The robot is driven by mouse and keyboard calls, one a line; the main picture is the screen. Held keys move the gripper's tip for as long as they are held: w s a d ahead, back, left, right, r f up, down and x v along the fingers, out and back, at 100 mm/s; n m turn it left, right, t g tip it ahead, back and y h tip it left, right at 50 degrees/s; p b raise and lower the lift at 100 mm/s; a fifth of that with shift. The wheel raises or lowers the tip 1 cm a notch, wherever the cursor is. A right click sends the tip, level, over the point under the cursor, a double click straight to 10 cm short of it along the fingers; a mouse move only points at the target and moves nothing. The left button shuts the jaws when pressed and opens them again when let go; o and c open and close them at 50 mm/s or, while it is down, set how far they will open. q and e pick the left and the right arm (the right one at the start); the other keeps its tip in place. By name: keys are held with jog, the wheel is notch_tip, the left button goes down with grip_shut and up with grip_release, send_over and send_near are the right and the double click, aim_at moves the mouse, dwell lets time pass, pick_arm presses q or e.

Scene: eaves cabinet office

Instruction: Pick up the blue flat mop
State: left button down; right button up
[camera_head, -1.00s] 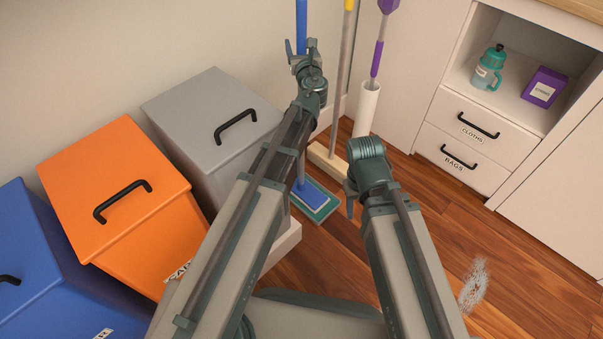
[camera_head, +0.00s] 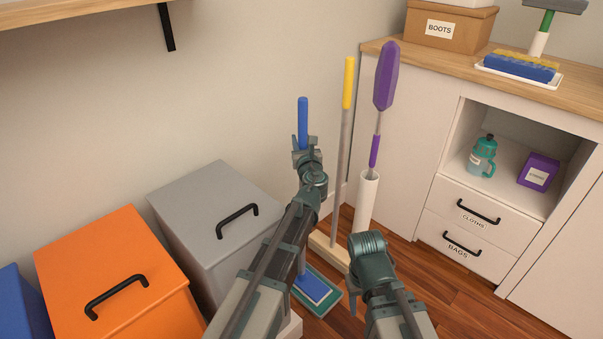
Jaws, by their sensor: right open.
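The blue flat mop stands upright near the wall, with its blue handle top (camera_head: 303,112) above my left gripper. Its flat blue and teal head (camera_head: 317,290) rests on the floor. My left gripper (camera_head: 305,147) is at the lower part of the blue grip, with its fingers seen around or beside the handle. I cannot tell whether they touch it. My forearm hides much of the pole. My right gripper (camera_head: 354,298) is open, low and pointing down, to the right of the mop head. It is partly hidden by its own wrist.
A yellow-handled broom (camera_head: 347,85) and a purple duster (camera_head: 385,75) in a white holder (camera_head: 366,203) stand close right of the mop. Grey (camera_head: 200,205) and orange (camera_head: 105,265) bins stand left. A white cabinet (camera_head: 405,130) stands right. Wooden floor shows between.

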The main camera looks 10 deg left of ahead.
aim_at(301, 123)
pick_arm(q)
notch_tip(301, 123, up, 10)
jog(key=p, duration=0.9)
jog(key=shift+p, duration=0.3)
jog(key=shift+f, duration=0.1)
jog(key=c, duration=1.1)
grip_release()
jog(key=shift+c, duration=0.2)
grip_shut()
notch_tip(301, 123, down, 4)
jog(key=b, duration=0.4)
